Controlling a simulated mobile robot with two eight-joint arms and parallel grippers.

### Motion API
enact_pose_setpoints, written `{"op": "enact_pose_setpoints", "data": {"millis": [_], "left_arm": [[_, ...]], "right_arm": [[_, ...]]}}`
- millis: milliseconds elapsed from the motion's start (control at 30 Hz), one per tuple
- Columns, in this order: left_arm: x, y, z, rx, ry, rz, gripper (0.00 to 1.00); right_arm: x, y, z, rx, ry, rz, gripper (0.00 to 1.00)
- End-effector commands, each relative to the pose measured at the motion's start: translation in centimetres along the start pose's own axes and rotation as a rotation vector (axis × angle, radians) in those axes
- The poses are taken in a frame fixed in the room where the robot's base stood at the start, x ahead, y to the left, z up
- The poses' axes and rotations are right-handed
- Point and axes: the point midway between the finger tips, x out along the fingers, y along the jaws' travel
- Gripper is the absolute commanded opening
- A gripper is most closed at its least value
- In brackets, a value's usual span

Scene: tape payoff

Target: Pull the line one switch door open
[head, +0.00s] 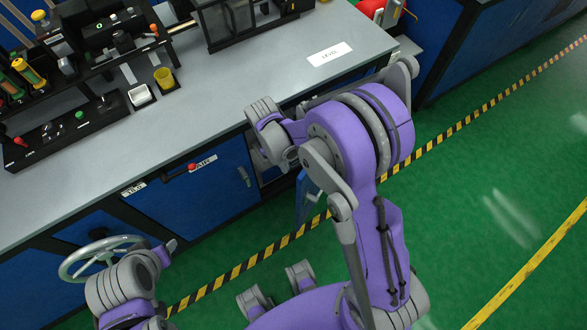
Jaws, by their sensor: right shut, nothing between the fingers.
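A small blue door (303,200) stands out at an angle from the cabinet front below the bench. It looks swung partly open, and a dark gap shows in the front to its left. My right arm hides much of the door, and I cannot read a label on it. My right gripper (268,155) is at the cabinet front, left of the door and apart from it, shut and empty; its fingertips are hard to make out. My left gripper (167,248) is low at the left by a handwheel, and its fingers are unclear.
The grey bench top (225,90) carries black fixtures and a yellow cup (164,78). A closed blue door (200,190) with a dark handle and an AIR label is left of my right gripper. The grey handwheel (100,258) sticks out at lower left. Green floor (480,170) is clear at right.

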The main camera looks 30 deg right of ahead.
Motion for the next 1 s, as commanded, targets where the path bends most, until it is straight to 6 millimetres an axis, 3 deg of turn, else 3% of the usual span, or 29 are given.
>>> {"op": "enact_pose_setpoints", "data": {"millis": [100, 233, 767, 1000], "left_arm": [[-0.5, 0.0, -0.4, 0.000, 0.003, 0.000, 0.50], [-0.6, 0.0, -0.5, 0.000, 0.004, 0.000, 0.50], [-0.5, 0.0, -0.5, 0.000, 0.003, 0.000, 0.50], [0.1, 0.0, 0.0, 0.000, 0.000, 0.000, 0.50]], "right_arm": [[0.1, 0.1, 2.0, 0.005, 0.000, 0.000, 0.00], [0.3, 0.0, 3.0, 0.002, 0.000, 0.000, 0.00], [0.6, 0.0, 3.8, -0.003, 0.000, 0.002, 0.00], [1.5, -0.3, 7.0, -0.063, -0.001, 0.016, 0.00]]}}
